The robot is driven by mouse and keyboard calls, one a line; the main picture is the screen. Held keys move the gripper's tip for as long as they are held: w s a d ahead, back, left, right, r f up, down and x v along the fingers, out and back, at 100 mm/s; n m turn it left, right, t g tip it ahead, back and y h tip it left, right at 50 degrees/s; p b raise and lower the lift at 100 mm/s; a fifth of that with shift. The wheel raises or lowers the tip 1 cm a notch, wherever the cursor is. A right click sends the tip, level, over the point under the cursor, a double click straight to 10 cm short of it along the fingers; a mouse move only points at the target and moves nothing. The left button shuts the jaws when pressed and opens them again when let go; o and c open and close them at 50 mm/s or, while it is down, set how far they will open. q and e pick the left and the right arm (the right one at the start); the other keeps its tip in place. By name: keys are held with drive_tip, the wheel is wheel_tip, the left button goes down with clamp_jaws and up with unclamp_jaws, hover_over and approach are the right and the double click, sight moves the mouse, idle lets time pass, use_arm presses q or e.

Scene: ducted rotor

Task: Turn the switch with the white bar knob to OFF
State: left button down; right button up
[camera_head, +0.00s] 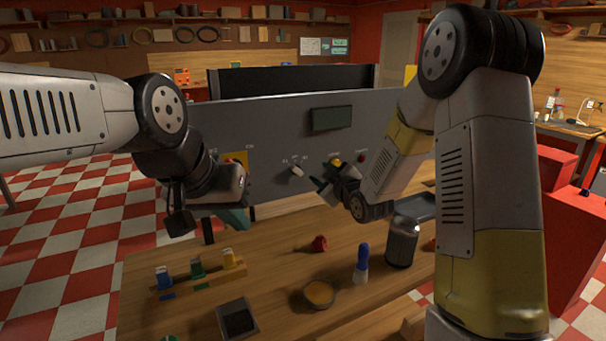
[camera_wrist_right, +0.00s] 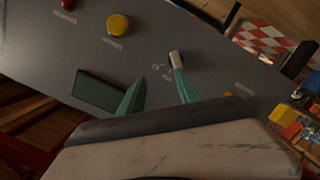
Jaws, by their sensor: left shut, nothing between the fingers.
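The white bar knob (camera_head: 297,170) is on the front of the grey panel (camera_head: 270,130), tilted, with small marks beside it too small to read. In the right wrist view the knob (camera_wrist_right: 176,56) shows just beyond the tip of one teal finger. I cannot tell whether they touch. My right gripper (camera_head: 320,188) is open and empty in front of the panel, just right of and below the knob in the head view. Its two teal fingers stand apart in the wrist view (camera_wrist_right: 156,88). My left gripper (camera_head: 236,218) is shut and empty, left of the knob, above the bench.
A yellow button (camera_wrist_right: 118,24), a red button (camera_wrist_right: 68,4) and a dark display (camera_head: 332,118) share the panel. The wooden bench (camera_head: 270,265) holds a rack with coloured pieces (camera_head: 198,272), a red piece (camera_head: 320,243), a blue-topped item (camera_head: 362,262), a bowl (camera_head: 319,294) and a dark can (camera_head: 402,242).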

sight(297, 171)
drive_tip(key=w+a+f, duration=0.1)
drive_tip(key=w+a, duration=0.1)
drive_tip(key=w+a+f+n+y, duration=0.1)
drive_tip(key=w+a, duration=0.1)
drive_tip(key=a, duration=0.1)
drive_tip(key=w+a+f+n, duration=0.1)
drive_tip(key=w+a, duration=0.1)
drive_tip(key=w, duration=0.1)
drive_tip(key=shift+a+t+y, duration=0.15)
drive_tip(key=shift+t+y, duration=0.25)
clamp_jaws()
